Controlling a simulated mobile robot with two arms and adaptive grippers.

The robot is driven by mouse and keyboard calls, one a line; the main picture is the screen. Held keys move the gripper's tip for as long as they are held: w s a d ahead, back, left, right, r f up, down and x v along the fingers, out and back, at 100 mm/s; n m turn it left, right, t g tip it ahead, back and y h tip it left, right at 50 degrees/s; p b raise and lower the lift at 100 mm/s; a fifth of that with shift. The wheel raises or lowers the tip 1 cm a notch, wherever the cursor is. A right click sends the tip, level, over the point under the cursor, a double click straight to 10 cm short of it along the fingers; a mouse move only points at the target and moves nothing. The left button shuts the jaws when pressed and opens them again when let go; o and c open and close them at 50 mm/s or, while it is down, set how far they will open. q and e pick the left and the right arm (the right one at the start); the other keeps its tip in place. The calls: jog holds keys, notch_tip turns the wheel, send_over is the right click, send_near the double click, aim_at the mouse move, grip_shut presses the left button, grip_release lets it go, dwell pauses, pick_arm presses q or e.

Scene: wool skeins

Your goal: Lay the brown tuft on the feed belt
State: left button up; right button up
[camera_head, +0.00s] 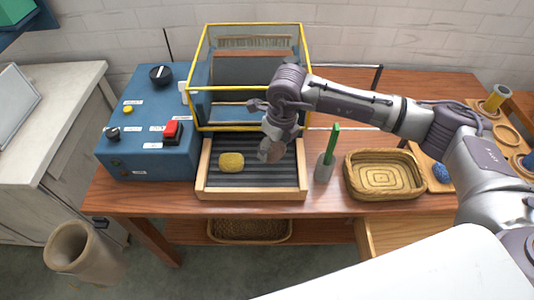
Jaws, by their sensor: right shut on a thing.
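The feed belt (255,184) is a dark ribbed surface inside a low wooden frame, in front of the yellow-framed guard. My right gripper (272,146) is over the right half of the belt, pointing down. It is shut on a small brownish lump, the brown tuft (271,154), which is partly hidden by the fingers. I cannot tell whether the tuft touches the belt. A yellow tuft (231,162) lies on the belt's left half. My left gripper is not in view.
A blue control box (150,130) with a red switch (173,131) stands left of the belt. A green-handled tool in a grey holder (323,168) and a woven basket (384,183) stand to the right. The yellow-framed guard (191,92) rises behind.

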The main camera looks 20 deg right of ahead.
aim_at(273, 166)
jog(key=shift+s+f, duration=0.15)
jog(key=shift+f, duration=0.4)
notch_tip(273, 166, down, 4)
jog(key=shift+r+p, duration=0.15)
jog(key=shift+p, duration=0.2)
jog(key=shift+f, duration=0.4)
jog(key=shift+o, duration=1.4)
jog(key=shift+f, duration=0.15)
jog(key=o, duration=0.5)
jog(key=shift+c, duration=0.2)
